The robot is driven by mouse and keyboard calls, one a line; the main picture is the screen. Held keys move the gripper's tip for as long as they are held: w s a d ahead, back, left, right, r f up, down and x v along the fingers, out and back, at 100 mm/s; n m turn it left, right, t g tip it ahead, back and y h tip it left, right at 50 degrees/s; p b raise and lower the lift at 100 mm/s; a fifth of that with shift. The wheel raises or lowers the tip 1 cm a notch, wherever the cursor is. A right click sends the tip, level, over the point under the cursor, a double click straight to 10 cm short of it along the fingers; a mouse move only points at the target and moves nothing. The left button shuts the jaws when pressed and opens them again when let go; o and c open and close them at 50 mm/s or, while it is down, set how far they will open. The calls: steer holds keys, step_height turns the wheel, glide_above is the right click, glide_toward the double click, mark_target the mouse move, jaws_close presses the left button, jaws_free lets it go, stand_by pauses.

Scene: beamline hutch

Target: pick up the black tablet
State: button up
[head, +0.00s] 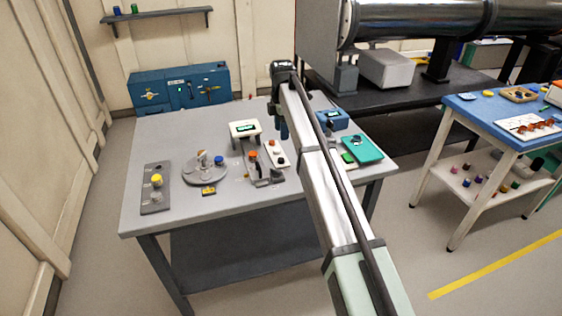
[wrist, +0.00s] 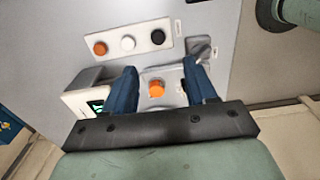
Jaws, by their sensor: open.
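A small black round piece (wrist: 157,36), which looks like the black tablet, sits at the right end of a white strip (wrist: 142,45) in the wrist view. An orange piece (wrist: 99,48) and a white piece (wrist: 127,43) share the strip. In the head view the strip (head: 277,153) lies on the grey table, with the black piece (head: 281,162) at its near end. My gripper (wrist: 163,70) is open and empty. Its blue fingers are apart from the strip in the wrist picture, with an orange knob (wrist: 156,88) showing between them.
A white box with a green display (head: 244,130) and the orange-knobbed device (head: 253,156) stand beside the strip. A round grey holder (head: 205,172), a dark plate (head: 155,190) and a teal tray (head: 361,148) are also on the table.

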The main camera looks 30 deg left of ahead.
mark_target(282, 159)
steer(key=f, duration=1.2)
steer(key=shift+w, duration=0.2)
jaws_close()
